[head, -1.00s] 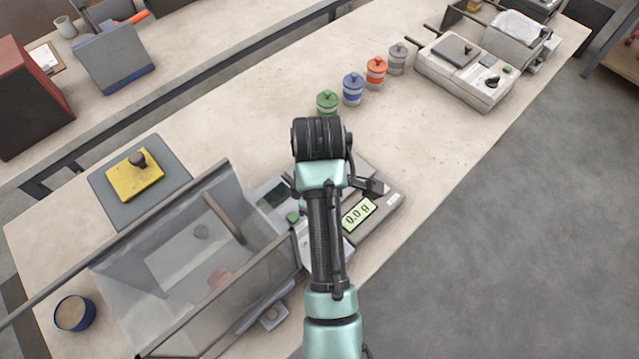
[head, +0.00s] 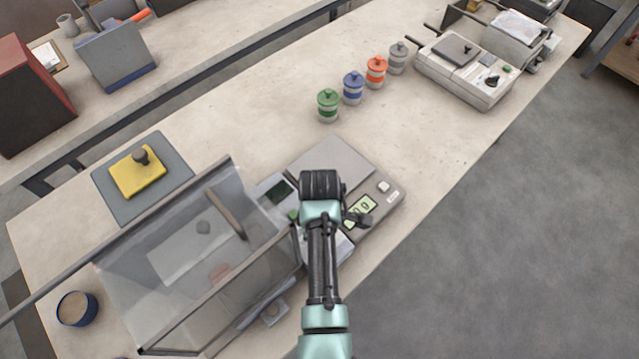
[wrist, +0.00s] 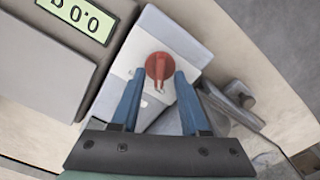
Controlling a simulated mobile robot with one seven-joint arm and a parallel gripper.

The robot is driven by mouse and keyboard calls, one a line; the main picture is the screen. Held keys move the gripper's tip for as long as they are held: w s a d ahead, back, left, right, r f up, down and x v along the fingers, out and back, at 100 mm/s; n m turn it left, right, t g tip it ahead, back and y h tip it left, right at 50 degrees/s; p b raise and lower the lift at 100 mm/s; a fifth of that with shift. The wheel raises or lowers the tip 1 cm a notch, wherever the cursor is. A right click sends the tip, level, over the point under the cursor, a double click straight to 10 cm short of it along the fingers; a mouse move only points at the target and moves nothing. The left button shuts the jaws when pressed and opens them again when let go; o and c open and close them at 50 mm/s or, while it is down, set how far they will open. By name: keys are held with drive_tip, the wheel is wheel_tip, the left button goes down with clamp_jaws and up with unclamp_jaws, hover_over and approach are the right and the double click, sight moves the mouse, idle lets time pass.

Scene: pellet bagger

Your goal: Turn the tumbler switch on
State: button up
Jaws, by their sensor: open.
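The switch shows in the wrist view as a red knob (wrist: 159,66) with a pointed handle on a pale panel (wrist: 135,98) of a grey-white housing. My gripper (wrist: 157,77) is open, its two blue fingers reaching toward the panel on the left and right of the red knob. The knob sits between the fingertips in the picture; I cannot tell whether they touch it. In the head view my own arm hides the knob and the fingers.
A scale (head: 335,160) with a lit display stands beside the housing. A clear-walled hopper (head: 185,255) is at the left. Green (head: 328,105), blue (head: 352,88), orange (head: 376,71) and grey (head: 398,58) lidded jars stand farther back. Bench between jars and yellow block (head: 136,175) is clear.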

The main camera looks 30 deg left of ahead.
clamp_jaws()
idle(0.4)
drive_tip(key=m+p, duration=0.2)
drive_tip(key=m, duration=0.3)
drive_tip(key=shift+w+r+m, duration=0.1)
drive_tip(key=shift+m, duration=0.2)
drive_tip(key=m+p, duration=0.1)
drive_tip(key=m, duration=0.5)
drive_tip(key=shift+w, duration=0.15)
drive_tip(key=shift+d+m, duration=0.1)
drive_tip(key=shift+m, duration=0.2)
unclamp_jaws()
